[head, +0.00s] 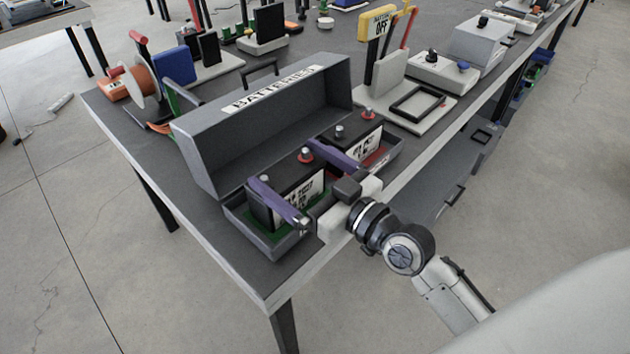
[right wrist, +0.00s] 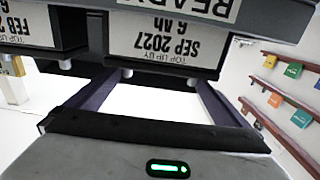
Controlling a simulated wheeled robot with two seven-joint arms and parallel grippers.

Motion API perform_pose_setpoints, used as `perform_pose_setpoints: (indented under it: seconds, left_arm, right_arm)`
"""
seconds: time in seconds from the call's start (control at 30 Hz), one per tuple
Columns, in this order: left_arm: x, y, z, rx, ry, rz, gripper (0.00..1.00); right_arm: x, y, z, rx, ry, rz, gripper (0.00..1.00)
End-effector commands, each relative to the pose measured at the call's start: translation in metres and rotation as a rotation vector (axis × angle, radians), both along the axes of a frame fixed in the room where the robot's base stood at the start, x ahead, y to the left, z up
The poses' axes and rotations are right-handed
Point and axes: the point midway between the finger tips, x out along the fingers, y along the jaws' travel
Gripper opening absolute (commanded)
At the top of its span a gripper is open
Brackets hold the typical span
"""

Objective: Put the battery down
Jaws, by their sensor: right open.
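A dark box (head: 215,163) labelled BATTERIES stands on the table with its lid open. A black battery (head: 313,187) stands upright in its left, green-floored compartment. In the right wrist view its SEP 2027 label (right wrist: 160,40) shows upside down. A second battery (head: 368,146) stands in the right, red-floored compartment; its label (right wrist: 22,30) shows at the wrist view's upper left. My right gripper (head: 283,165) is open at the box's front, its purple fingers on either side of the left battery. The fingers partly hide it; I cannot tell whether they touch it. My left gripper is not in view.
A white stand with a yellow OFF sign (head: 378,24) is behind the box to the right. A cable reel (head: 141,80) and a blue block (head: 174,65) stand to the left. The table's front left corner (head: 262,283) is clear.

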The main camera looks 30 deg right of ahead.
Motion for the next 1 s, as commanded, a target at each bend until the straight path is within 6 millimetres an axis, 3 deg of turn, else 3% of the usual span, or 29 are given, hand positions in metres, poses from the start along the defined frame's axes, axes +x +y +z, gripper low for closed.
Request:
perform_pose_setpoints:
  seconds: [0.2,0.4,1.0]
  left_arm:
    - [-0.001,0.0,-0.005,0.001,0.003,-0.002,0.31]
    - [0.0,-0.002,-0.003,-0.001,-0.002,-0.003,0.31]
    - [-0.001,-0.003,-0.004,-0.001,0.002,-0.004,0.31]
  right_arm:
    - [-0.042,-0.014,-0.001,-0.003,0.001,0.002,1.0]
    - [-0.06,-0.021,-0.001,0.0,0.001,0.001,1.0]
    - [-0.063,-0.022,0.001,0.002,-0.002,0.001,1.0]
